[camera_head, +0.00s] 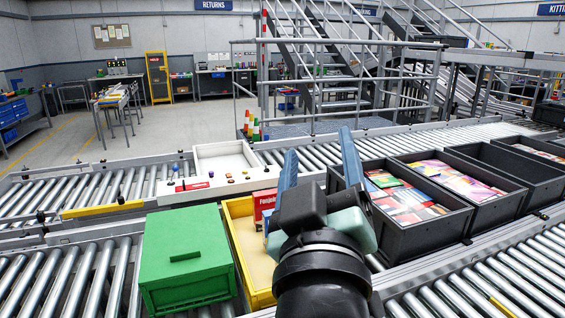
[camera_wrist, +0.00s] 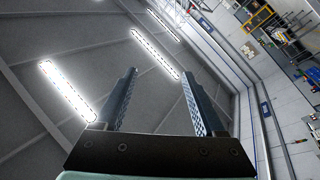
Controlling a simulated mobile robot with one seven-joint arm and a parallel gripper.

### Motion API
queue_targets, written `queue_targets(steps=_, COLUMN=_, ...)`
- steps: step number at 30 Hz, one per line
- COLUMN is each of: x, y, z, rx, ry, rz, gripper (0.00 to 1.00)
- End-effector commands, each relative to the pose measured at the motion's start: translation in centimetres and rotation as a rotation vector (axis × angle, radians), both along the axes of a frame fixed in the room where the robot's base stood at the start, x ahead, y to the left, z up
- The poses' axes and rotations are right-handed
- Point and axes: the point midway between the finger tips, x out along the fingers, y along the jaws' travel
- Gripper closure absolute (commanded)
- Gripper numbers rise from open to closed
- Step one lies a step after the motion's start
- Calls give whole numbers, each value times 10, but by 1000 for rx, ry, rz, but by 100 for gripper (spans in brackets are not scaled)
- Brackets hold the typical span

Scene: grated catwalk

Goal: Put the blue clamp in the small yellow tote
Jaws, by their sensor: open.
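The small yellow tote (camera_head: 254,257) stands on the rollers in the head view, partly hidden behind my arm. A red box (camera_head: 264,203) with white lettering is in its far part, and a bit of something blue shows beside it, too covered to identify. I cannot make out the blue clamp for certain in either view. My gripper (camera_head: 318,142) is raised above and beyond the tote, its two blue fingers apart and pointing up. In the wrist view my gripper (camera_wrist: 159,71) is open with nothing between the fingers.
A green lidded box (camera_head: 186,256) stands left of the tote. Black crates (camera_head: 425,240) with colourful packs stand to the right, one seemingly empty. A white tray (camera_head: 222,158) lies behind, with small items on a white ledge before it. Roller conveyor (camera_head: 70,270) is bare at left. Stairs and railings rise behind.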

Motion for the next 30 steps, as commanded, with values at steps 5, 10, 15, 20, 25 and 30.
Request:
queue_targets(steps=5, x=-67, y=29, z=111, rx=293, ry=-389, rz=209, gripper=28)
queue_targets(steps=10, x=-102, y=38, z=148, rx=414, ry=-537, rz=333, gripper=28)
queue_targets(steps=15, x=-107, y=39, z=152, rx=432, ry=-553, rz=352, gripper=28)
queue_targets(steps=20, x=-106, y=39, z=151, rx=431, ry=-550, rz=349, gripper=19)
queue_targets(steps=25, x=-105, y=39, z=151, rx=429, ry=-549, rz=348, gripper=0)
queue_targets(steps=30, x=-105, y=39, z=150, rx=429, ry=-549, rz=348, gripper=31)
